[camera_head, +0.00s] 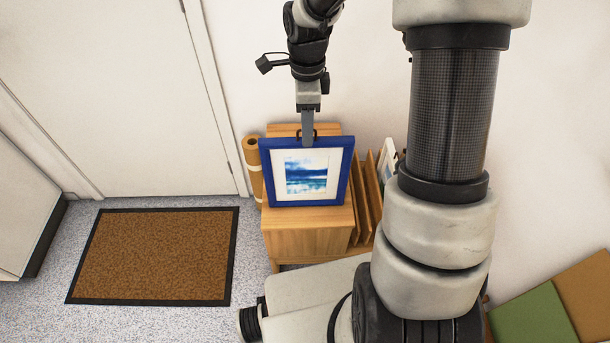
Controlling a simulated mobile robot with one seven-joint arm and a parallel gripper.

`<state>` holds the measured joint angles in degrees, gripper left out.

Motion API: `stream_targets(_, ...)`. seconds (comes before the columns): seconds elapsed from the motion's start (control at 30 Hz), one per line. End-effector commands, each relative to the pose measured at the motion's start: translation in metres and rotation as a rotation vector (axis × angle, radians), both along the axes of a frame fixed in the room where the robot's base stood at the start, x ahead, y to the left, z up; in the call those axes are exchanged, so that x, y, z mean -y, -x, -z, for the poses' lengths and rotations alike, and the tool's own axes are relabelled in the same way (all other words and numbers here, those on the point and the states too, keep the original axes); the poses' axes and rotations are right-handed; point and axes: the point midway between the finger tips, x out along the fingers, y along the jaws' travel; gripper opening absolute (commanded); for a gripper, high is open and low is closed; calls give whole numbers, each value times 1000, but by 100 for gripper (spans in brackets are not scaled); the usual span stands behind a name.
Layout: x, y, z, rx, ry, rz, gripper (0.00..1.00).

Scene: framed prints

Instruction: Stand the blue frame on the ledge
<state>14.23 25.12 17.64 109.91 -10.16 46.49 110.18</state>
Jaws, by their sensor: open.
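The blue frame (264,172) holds a white-matted print of a blue seascape. It appears upright and slightly tilted, facing my camera, at a light wooden unit (308,239) against the wall. A strip of wood (278,129) shows behind its top edge; I cannot tell whether this is the ledge, nor what the frame's lower edge rests on. My gripper (307,140) points down at the frame's top edge, overlapping it in view, with its jaws open. A small dark loop shows beside the fingers. Whether the fingers touch the frame is unclear.
A brown roll (253,168) stands left of the unit. Upright wooden dividers (366,196) and a white-edged frame (386,161) are on its right. A brown doormat (155,254) lies before the white door (115,90). Green (532,318) and tan panels are at lower right.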

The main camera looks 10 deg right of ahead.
Motion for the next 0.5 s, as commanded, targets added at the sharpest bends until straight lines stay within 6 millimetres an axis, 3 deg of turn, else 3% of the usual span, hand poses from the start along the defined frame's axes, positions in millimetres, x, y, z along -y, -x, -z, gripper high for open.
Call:
stream_targets(0.1, 0, 1, 26, -3, -1, 0, 41)
stream_targets(0.37, 0, 0, 45, -1, 0, -2, 41)
stream_targets(0.5, 1, -2, 65, -3, -1, -1, 41)
